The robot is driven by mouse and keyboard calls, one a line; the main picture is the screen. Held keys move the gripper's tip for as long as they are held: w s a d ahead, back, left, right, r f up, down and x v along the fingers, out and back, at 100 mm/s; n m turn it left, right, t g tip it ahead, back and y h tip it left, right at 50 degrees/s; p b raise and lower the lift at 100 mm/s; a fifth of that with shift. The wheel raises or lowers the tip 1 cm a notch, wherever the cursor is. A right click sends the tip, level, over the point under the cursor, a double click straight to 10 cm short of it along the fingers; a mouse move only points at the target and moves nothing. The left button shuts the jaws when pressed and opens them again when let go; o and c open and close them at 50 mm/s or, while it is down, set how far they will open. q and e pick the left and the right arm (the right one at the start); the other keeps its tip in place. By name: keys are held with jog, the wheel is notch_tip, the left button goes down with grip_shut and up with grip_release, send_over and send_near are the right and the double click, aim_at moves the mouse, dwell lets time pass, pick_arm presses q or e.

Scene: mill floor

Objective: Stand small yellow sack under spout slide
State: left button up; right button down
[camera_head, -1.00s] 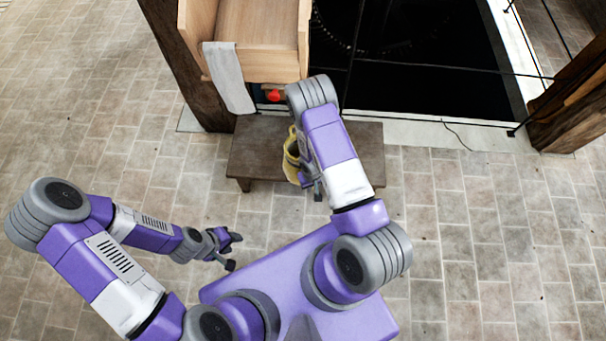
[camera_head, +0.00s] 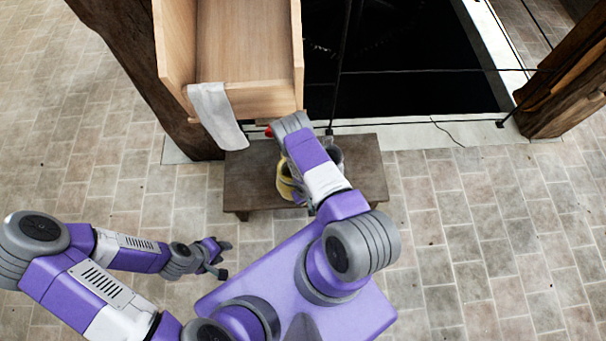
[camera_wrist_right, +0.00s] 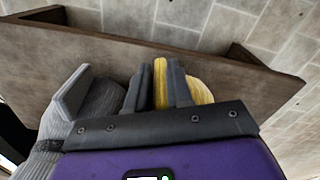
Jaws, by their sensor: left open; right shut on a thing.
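The small yellow sack (camera_head: 286,181) is at the wooden bench (camera_head: 240,190), partly hidden behind my right arm in the head view. In the right wrist view, my right gripper (camera_wrist_right: 156,88) is shut on the yellow sack (camera_wrist_right: 200,91), with yellow cloth between its fingers. I cannot tell whether the sack touches the bench. The wooden chute (camera_head: 245,50), probably the spout, stands behind the bench, with a pale grey cloth strip (camera_head: 216,112) over its front edge. My left gripper (camera_head: 220,258) is open and empty, left of the bench.
A grey sack-like thing (camera_head: 336,155) shows beside my right arm; a grey ribbed thing (camera_wrist_right: 100,100) is close by the right gripper. A red knob (camera_head: 268,131) shows below the chute. Thick wooden posts (camera_head: 140,75) stand left and right. Stone floor is open around the bench.

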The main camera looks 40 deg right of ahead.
jog(key=shift+w+d+f+b, duration=0.15)
jog(key=shift+w+b, duration=0.3)
jog(key=shift+w, duration=0.3)
jog(key=w, duration=0.1)
jog(key=w+b, duration=0.2)
jog(key=shift+w+d+f, duration=0.15)
jog(key=shift+w+d, duration=0.05)
jog(key=shift+d, duration=0.1)
jog(key=w+b, duration=0.2)
jog(key=w, duration=0.1)
jog(key=w+d+b, duration=0.1)
jog(key=w+b, duration=0.1)
jog(key=w, duration=0.1)
jog(key=w+f+b, duration=0.1)
jog(key=w+b, duration=0.2)
jog(key=w, duration=0.1)
jog(key=shift+d+f, duration=0.1)
jog(key=shift+d, duration=0.2)
jog(key=shift+f, duration=0.6)
jog(key=c, duration=0.9)
grip_release()
jog(key=shift+c, duration=0.2)
